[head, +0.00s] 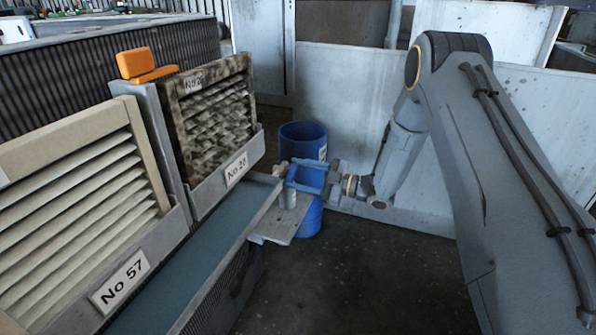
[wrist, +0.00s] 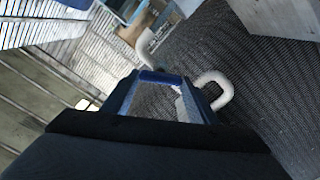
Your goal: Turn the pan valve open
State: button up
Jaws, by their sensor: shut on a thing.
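My gripper (head: 296,177) reaches left from the arm, in front of the blue drum, with its blue fingers beside small pale pipe fittings (head: 288,197). In the wrist view, the gripper (wrist: 160,78) has its blue fingers drawn together at the tips. The pan valve is at the fingertips, with the jaws shut on it. Its handle is mostly hidden, and I cannot tell how far it is turned. White bent pipe pieces (wrist: 222,92) show close beside the fingers on the right, and another (wrist: 146,48) lies beyond them.
A blue drum (head: 303,133) stands just behind the gripper. A grey ledge (head: 279,222) juts out below it. Louvred filters, No 57 (head: 85,205) and a dirty one (head: 213,115), stand on the left, with an orange block (head: 146,63) on top. The dark floor (head: 350,285) is clear.

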jog(key=n+p, duration=0.2)
jog(key=n, duration=0.3)
jog(key=shift+s+n, duration=0.1)
jog(key=shift+n, duration=0.2)
jog(key=n+p, duration=0.1)
jog(key=n, duration=0.1)
jog(key=n+p, duration=0.1)
jog(key=n, duration=0.2)
jog(key=shift+f+n, duration=0.2)
jog(key=shift+n, duration=0.1)
jog(key=o, duration=1)
jog(key=shift+o, duration=0.2)
jog(key=p+v, duration=0.1)
jog(key=v, duration=0.6)
jog(key=shift+s+d, duration=0.15)
jog(key=shift+d, duration=0.15)
